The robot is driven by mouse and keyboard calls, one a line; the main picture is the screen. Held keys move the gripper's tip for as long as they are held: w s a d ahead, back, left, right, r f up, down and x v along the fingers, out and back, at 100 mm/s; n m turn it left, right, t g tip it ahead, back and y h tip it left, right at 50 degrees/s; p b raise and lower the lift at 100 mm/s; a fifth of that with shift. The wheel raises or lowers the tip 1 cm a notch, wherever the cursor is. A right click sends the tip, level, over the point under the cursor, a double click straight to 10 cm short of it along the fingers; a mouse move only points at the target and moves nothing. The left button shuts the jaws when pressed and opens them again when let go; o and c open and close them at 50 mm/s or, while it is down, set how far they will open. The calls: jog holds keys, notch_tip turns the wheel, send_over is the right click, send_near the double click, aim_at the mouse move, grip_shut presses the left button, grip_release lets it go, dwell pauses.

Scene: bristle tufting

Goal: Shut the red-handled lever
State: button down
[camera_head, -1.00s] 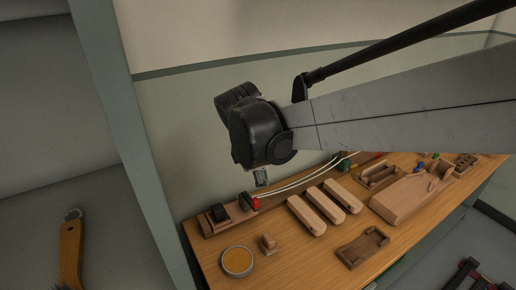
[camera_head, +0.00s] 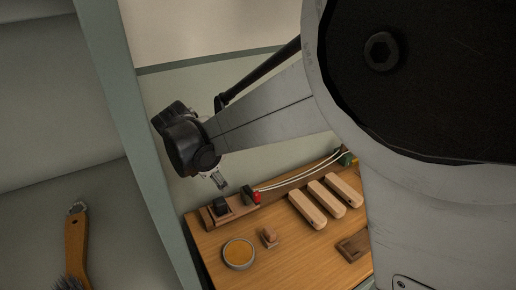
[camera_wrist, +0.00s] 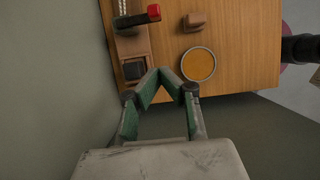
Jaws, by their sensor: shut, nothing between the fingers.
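The red-handled lever (camera_head: 257,197) stands at the back left of the wooden bench, beside a black block on a wooden base (camera_head: 221,207). In the wrist view the lever's red end (camera_wrist: 153,13) shows at the top, on a dark arm pointing right and up. My gripper (camera_head: 222,184) is above the bench's back left corner, over the black block and left of the lever. In the wrist view my gripper (camera_wrist: 160,72) has green fingers that meet at their tips, with nothing between them. It is apart from the lever.
A round dish of orange stuff (camera_head: 239,254) and a small wooden piece (camera_head: 269,236) stand in front of the lever. Several pale wooden blocks (camera_head: 325,202) lie to the right. White cords (camera_head: 300,176) run along the back. A wall post (camera_head: 135,150) rises left of the bench.

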aim_at(251, 191)
jog(key=w+d+f, duration=0.4)
jog(key=d+f, duration=0.2)
jog(key=f, duration=0.3)
jog(key=shift+w+d+f+p, duration=0.15)
jog(key=shift+w+d+p, duration=0.05)
jog(key=shift+d+p, duration=0.1)
